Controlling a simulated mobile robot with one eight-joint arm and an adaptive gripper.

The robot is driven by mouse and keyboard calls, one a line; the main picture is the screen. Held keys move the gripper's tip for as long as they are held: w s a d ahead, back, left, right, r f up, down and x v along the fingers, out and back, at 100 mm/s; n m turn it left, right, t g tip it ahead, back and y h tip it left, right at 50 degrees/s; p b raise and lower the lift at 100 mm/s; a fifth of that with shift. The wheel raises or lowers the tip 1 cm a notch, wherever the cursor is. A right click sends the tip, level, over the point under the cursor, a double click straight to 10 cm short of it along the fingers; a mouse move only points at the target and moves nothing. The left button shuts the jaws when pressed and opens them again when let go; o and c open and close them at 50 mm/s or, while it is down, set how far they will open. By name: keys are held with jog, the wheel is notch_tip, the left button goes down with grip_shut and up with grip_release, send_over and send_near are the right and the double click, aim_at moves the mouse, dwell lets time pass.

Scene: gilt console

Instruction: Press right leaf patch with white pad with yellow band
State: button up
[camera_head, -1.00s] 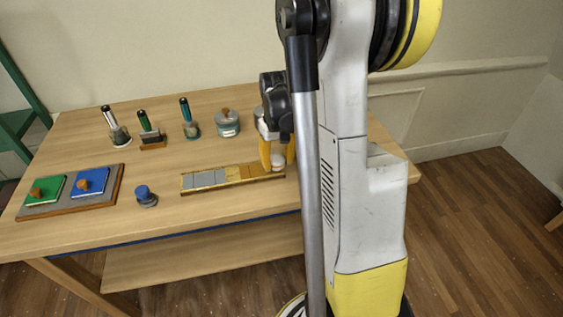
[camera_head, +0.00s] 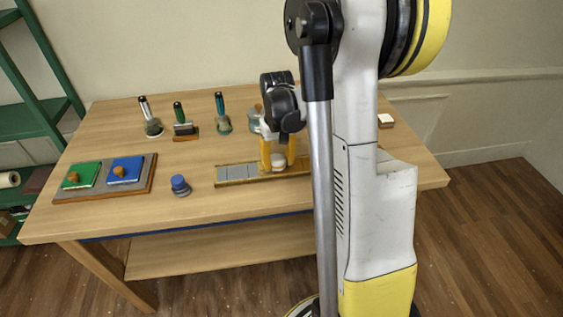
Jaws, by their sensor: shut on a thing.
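My gripper (camera_head: 278,158), with two yellow fingers pointing down, is shut on a small white pad (camera_head: 278,165). A yellow band on the pad cannot be made out. The pad is at the right part of a long gold-edged strip (camera_head: 228,184); I cannot tell whether it touches it. Grey patches (camera_head: 237,172) show at the strip's left. The golden leaf patches at its right are largely hidden behind my fingers, and the strip's right end runs close to my arm.
A blue-topped knob (camera_head: 180,185) stands left of the strip. A tray (camera_head: 150,182) holds green and blue pads. Several brushes (camera_head: 182,125) and a jar (camera_head: 254,122) stand behind. A small white block (camera_head: 385,121) lies at right. Bare table (camera_head: 200,215) shows in front.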

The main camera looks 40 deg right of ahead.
jog(key=shift+w+a, duration=0.2)
jog(key=shift+a, duration=0.15)
jog(key=shift+w+a+r+p, duration=0.15)
jog(key=shift+a+r+p, duration=0.1)
jog(key=shift+p, duration=0.1)
jog(key=shift+d+r+p, duration=0.2)
jog(key=shift+r+p, duration=0.4)
jog(key=shift+r, duration=0.55)
jog(key=shift+r+p, duration=1.7)
jog(key=shift+r, duration=0.8)
